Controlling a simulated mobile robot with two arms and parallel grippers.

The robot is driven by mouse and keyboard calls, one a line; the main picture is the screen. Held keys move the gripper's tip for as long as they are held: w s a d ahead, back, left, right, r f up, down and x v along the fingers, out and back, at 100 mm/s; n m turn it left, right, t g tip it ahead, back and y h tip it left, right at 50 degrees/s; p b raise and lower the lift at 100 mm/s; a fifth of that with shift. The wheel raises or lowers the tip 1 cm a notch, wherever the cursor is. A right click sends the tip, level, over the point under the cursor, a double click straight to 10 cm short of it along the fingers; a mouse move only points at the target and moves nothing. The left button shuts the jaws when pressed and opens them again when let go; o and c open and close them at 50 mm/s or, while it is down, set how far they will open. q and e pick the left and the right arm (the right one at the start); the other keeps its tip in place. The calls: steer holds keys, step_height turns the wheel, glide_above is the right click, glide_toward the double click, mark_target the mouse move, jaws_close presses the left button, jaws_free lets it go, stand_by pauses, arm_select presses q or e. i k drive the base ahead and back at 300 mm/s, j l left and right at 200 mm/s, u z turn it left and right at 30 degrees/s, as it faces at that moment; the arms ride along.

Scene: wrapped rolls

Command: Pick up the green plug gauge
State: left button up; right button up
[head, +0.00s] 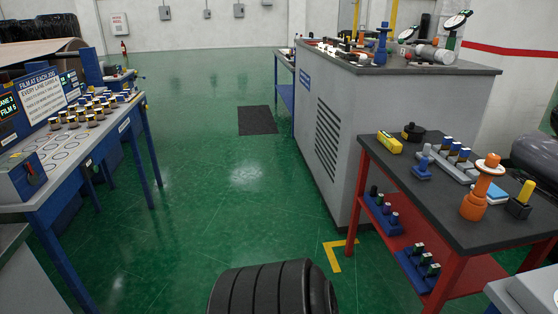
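I cannot single out a green plug gauge with certainty. On the lower shelf of the red-legged table at the right, small dark pieces with green parts (427,259) stand in a blue holder. Further back on that shelf, another blue holder carries small dark and blue pieces (383,206). On the table's dark top (425,200), several blue-topped pieces (455,154) stand in a grey rack. These things are small and partly hidden by the tabletop and legs. Neither of my grippers is in view.
A grey cabinet (338,110) with instruments on top stands behind the red-legged table. An orange stand (480,190) is on that table. A blue bench (75,160) with several small cylinders lines the left. Green floor (225,170) is open between them; a dark mat (257,120) lies there.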

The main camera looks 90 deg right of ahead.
mark_target(380, 198)
steer(key=z, duration=3.55)
steer(key=i+j+z, duration=0.1)
steer(key=z, duration=0.55)
steer(key=i+j+z, duration=0.35)
steer(key=i+j, duration=0.15)
steer(key=j, duration=0.2)
steer(key=i+j+z, duration=0.15)
steer(key=j, duration=0.25)
steer(key=i+j+z, duration=0.2)
steer(key=j, duration=0.2)
steer(key=i, duration=0.05)
